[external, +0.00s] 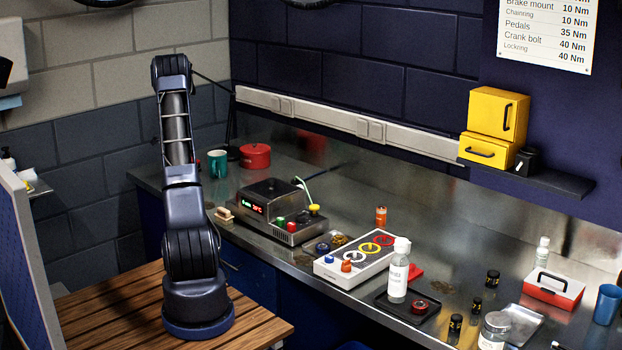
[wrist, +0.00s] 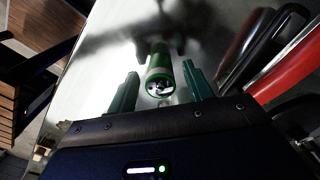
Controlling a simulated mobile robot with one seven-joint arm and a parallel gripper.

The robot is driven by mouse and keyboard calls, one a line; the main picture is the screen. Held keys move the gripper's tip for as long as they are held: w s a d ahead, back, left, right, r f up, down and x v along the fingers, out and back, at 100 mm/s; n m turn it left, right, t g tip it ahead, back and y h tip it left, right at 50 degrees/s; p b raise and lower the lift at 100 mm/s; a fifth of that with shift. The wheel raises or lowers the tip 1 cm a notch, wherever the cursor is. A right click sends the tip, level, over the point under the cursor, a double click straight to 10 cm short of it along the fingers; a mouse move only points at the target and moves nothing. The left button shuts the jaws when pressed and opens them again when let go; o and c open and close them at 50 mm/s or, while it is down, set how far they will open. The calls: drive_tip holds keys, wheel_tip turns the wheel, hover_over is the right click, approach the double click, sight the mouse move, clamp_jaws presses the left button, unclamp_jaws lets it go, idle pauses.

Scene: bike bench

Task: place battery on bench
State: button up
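A green cylinder (wrist: 159,75), which looks like the battery, shows in the wrist view with a dark and white round end toward the camera. It lies between the two green fingers of my gripper (wrist: 160,80). The fingers are apart, with a visible gap on each side of the cylinder, so my gripper is open. The metal bench (wrist: 110,45) lies beyond, with my gripper's dark shadow on it. In the external view the bench (external: 345,190) runs along the wall. My gripper and the green cylinder cannot be made out there; my arm hides the area behind it.
A red pot (external: 255,156) and green mug (external: 217,163) stand at the bench's far left end. A soldering-type station (external: 280,210), a control box (external: 355,258), a white bottle (external: 398,275) and small dark cylinders (external: 476,305) stand farther right. A red object (wrist: 285,78) is close right of my gripper.

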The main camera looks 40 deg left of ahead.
wheel_tip(320, 180, up, 12)
drive_tip(key=shift+r, duration=0.15)
idle(0.5)
